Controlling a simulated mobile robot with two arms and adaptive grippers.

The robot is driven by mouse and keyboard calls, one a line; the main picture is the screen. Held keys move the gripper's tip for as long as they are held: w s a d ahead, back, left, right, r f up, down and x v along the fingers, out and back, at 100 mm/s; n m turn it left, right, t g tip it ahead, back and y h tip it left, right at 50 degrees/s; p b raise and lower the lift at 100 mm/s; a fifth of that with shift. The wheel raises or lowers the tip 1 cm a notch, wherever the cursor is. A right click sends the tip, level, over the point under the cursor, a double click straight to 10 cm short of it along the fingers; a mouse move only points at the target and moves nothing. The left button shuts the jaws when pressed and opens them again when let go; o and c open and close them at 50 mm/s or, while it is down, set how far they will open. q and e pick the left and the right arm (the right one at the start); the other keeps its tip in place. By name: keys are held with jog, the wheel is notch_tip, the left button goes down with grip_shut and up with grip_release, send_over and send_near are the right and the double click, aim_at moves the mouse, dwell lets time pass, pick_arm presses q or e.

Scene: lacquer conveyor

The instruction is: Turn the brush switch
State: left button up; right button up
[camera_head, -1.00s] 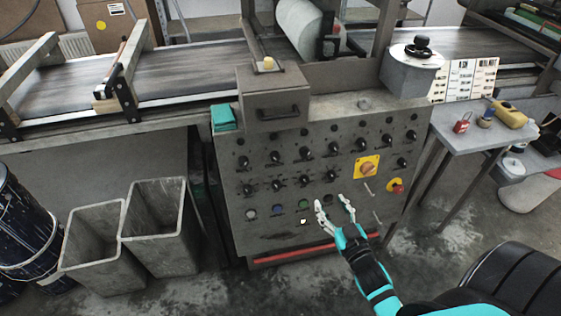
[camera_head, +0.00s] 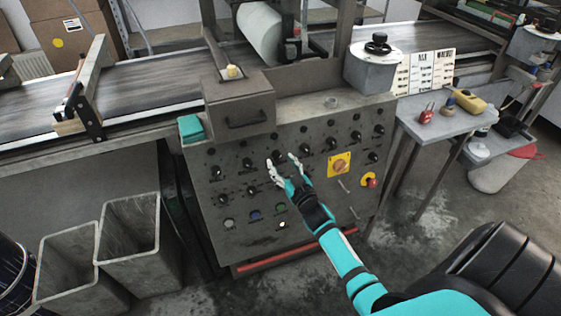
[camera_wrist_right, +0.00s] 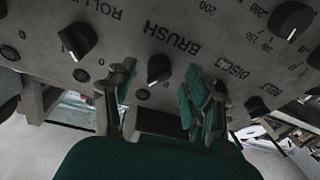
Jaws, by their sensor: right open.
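The brush switch (camera_wrist_right: 159,68) is a small black rotary knob with a white mark, beside the printed word BRUSH, which appears upside down in the right wrist view. My right gripper (camera_wrist_right: 160,97) is open, with one finger on each side below the knob in that view. The fingers look close to the panel, but I cannot tell whether they touch the knob. In the head view my right gripper (camera_head: 282,163) is in front of the upper knob rows of the grey control panel (camera_head: 325,215) and partly hides knobs there. My left gripper is out of view.
A yellow-backed switch (camera_head: 339,165) and a red button (camera_head: 371,182) sit right of my gripper. A side table (camera_head: 440,119) with small items stands at the right.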

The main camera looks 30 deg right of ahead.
jog(key=shift+w+d, duration=0.1)
jog(key=shift+w, duration=0.55)
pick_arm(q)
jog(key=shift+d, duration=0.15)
pick_arm(e)
jog(key=shift+w, duration=0.1)
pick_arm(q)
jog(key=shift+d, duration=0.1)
pick_arm(e)
grip_shut()
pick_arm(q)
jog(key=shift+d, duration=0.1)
